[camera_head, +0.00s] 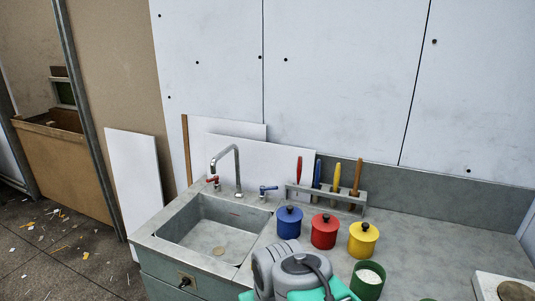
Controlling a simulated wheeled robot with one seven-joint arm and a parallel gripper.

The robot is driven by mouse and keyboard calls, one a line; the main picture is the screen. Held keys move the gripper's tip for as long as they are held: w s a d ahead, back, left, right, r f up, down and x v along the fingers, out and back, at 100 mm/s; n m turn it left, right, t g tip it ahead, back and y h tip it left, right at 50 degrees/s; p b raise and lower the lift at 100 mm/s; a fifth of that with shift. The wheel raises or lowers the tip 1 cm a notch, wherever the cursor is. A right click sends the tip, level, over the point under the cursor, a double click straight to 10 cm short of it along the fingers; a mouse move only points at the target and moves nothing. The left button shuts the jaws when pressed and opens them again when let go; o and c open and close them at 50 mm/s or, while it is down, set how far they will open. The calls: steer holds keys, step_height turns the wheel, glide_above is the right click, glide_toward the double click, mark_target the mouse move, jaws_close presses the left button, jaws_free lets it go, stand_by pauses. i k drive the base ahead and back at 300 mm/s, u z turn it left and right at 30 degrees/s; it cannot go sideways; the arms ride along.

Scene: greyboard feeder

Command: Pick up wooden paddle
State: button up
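A brown wooden stick (357,174), which looks like the wooden paddle's handle, stands upright in a grey rack (361,205) at the back of the counter. It is the rightmost item there. A red (299,168), a blue (317,174) and a yellow (337,175) handle stand to its left. The lower ends are partly hidden by the rack. My grey and teal arm shows at the bottom middle, well in front of the rack. My gripper's fingers do not show.
Blue (289,223), red (324,232) and yellow (363,241) lidded pots stand between my arm and the rack. A green cup (367,283) with white contents is nearer. A sink (209,235) with a tall faucet (238,165) is on the left. The counter's right side is mostly clear.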

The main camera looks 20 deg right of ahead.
mark_target(354, 192)
steer(key=z, duration=1.35)
steer(key=k, duration=1)
steer(key=u, duration=0.7)
steer(key=i, duration=1)
steer(key=z, duration=0.4)
